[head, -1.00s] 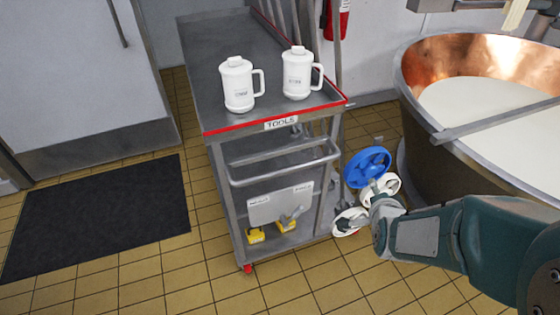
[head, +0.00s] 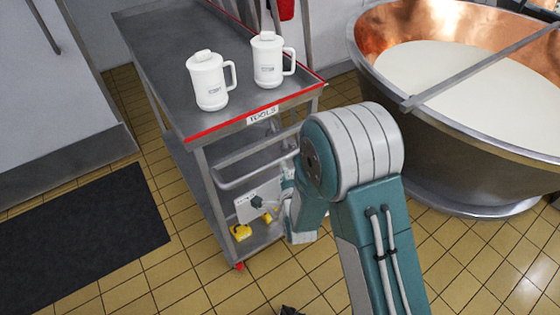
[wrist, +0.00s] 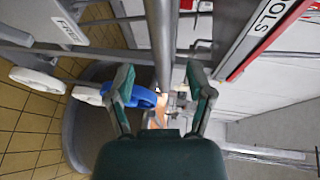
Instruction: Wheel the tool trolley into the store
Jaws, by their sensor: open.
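The grey tool trolley (head: 165,60) stands left of centre in the head view, with a red front edge and a TOOLS label (head: 262,115). Its push handle (head: 240,175) juts out below that edge. My arm hides the right end of the handle and most of my gripper in the head view. In the wrist view my gripper (wrist: 161,75) is open, its two fingers on either side of a grey bar (wrist: 162,30) that looks like the handle. I cannot tell whether they touch it. The store cannot be made out for certain.
Two white lidded mugs (head: 208,82) (head: 268,62) stand on the trolley top. Yellow tools (head: 241,232) lie on its lower shelf. A copper vat (head: 450,130) stands right. A dark mat (head: 80,240) lies left, before a grey door (head: 40,90).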

